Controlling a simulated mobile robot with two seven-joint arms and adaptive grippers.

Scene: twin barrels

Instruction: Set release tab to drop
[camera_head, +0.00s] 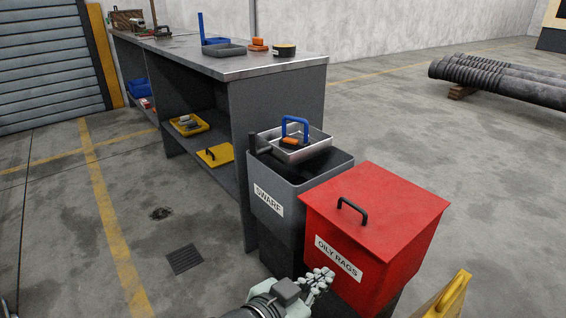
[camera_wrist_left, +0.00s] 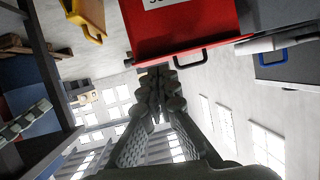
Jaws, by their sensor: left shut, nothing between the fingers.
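No part marked as a release tab or "drop" can be made out. A grey bin labelled SWARF (camera_head: 312,189) stands beside a red bin labelled OILY RAGS (camera_head: 340,245), whose red lid with a black handle (camera_head: 352,210) is down. A shallow metal tray (camera_head: 318,146) sits at the top of the grey bin, with a blue upright handle (camera_head: 295,121) and a small orange piece (camera_head: 289,140). My left gripper (camera_head: 320,278) is shut and empty, in front of the red bin. In the left wrist view its fingers (camera_wrist_left: 158,82) are together below the red bin (camera_wrist_left: 180,30). My right gripper is not in view.
A workbench (camera_head: 290,66) stands behind the bins, with a grey tray (camera_head: 224,50), a blue part and orange items on top. Yellow items lie on its shelf. A yellow object (camera_head: 450,296) stands right of the red bin. Dark ribbed pipes (camera_head: 500,78) lie at the far right.

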